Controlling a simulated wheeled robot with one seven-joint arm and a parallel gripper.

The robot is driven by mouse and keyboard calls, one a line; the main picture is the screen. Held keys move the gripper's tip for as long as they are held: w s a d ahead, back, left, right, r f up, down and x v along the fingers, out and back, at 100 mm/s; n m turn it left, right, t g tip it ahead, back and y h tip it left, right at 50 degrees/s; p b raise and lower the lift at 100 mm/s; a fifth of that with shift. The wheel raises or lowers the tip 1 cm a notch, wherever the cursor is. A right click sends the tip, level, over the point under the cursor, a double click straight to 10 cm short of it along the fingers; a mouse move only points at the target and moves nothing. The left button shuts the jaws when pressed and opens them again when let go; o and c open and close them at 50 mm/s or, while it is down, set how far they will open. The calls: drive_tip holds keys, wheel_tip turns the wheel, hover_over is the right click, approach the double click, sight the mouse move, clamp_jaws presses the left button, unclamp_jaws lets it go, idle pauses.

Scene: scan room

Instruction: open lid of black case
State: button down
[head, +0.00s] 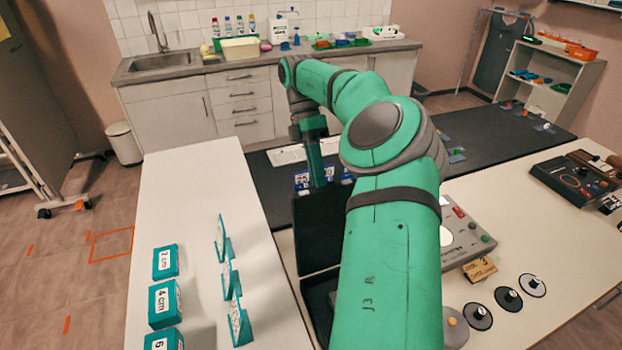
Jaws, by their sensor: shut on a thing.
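The black case stands on the white table, partly hidden behind my arm. Its lid (317,232) is raised and stands steeply up from the base (316,298), of which only a left strip shows. My gripper (319,183) is at the top edge of the lid, shut on it. The fingertips are small and partly hidden, so the exact grip is hard to see. The right part of the case and its inside are hidden by my green arm.
Teal blocks (167,303) and teal stands (231,285) are on the left white table (195,190). A grey device (462,236) and several black discs (508,298) lie right of my arm. A dark bench top (500,140) runs behind.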

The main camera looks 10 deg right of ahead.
drive_tip(key=shift+w+d+f, duration=0.1)
drive_tip(key=shift+w+d, duration=0.15)
drive_tip(key=shift+d, duration=0.05)
drive_tip(key=shift+a+f, duration=0.1)
drive_tip(key=shift+a, duration=0.1)
drive_tip(key=c, duration=1.8)
unclamp_jaws()
drive_tip(key=shift+c, duration=0.2)
drive_tip(key=shift+a, duration=0.15)
